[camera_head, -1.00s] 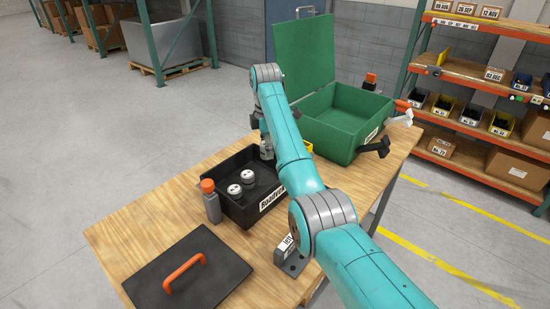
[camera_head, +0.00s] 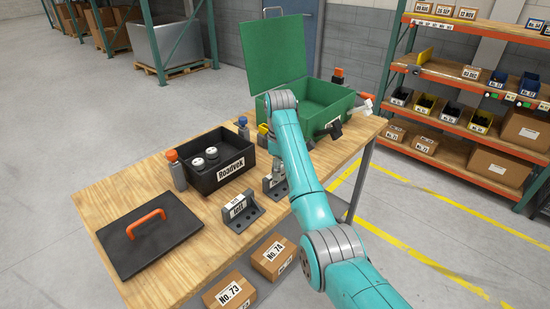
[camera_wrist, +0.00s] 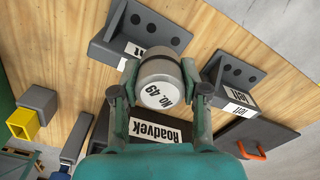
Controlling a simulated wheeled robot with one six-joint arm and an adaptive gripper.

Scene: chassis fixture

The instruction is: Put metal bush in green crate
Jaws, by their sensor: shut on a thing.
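My gripper (camera_wrist: 160,88) is shut on a metal bush (camera_wrist: 158,69), a grey cylinder with a white end marked "NO. 49", in the wrist view. In the head view my gripper (camera_head: 278,170) is right of the black Roadvek box, over the table near a grey bracket; the bush is hard to make out there. The green crate (camera_head: 334,122) stands at the far right of the table with its lid raised; my arm covers part of its front. Its inside looks empty where visible.
The black box (camera_head: 226,181) holds two white-topped metal pieces (camera_head: 204,158). Two grey brackets (camera_head: 243,212) stand along the front edge. A black lid with an orange handle (camera_head: 146,222) lies at left. Bottles stand beside the box. A black latch (camera_head: 335,130) juts from the crate's front.

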